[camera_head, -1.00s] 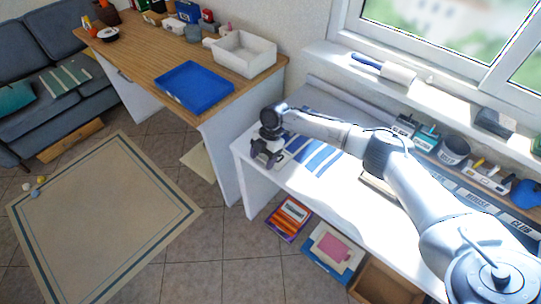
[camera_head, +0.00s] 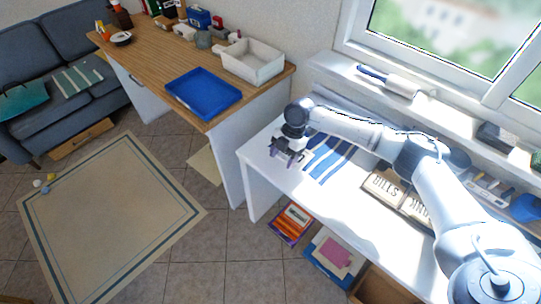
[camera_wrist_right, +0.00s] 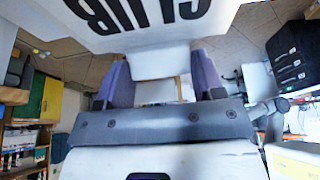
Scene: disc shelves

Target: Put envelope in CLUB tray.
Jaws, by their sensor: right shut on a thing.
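My right gripper (camera_head: 287,156) is over the left end of the white desk. In the right wrist view its purple fingers (camera_wrist_right: 162,82) are shut on a white piece (camera_wrist_right: 160,60). Above that piece is a white panel with CLUB in large black letters upside down (camera_wrist_right: 145,12). I cannot tell whether the panel is the envelope or part of a tray. In the head view the held piece does not stand out from the white desk. No CLUB tray label shows there. My left gripper is out of view.
The white desk (camera_head: 262,172) holds a blue-striped piece (camera_head: 326,158) and an open box marked BILLS (camera_head: 385,187). A blue tray (camera_head: 204,94) and a white bin (camera_head: 252,63) stand on the wooden desk. Books lie on the floor below.

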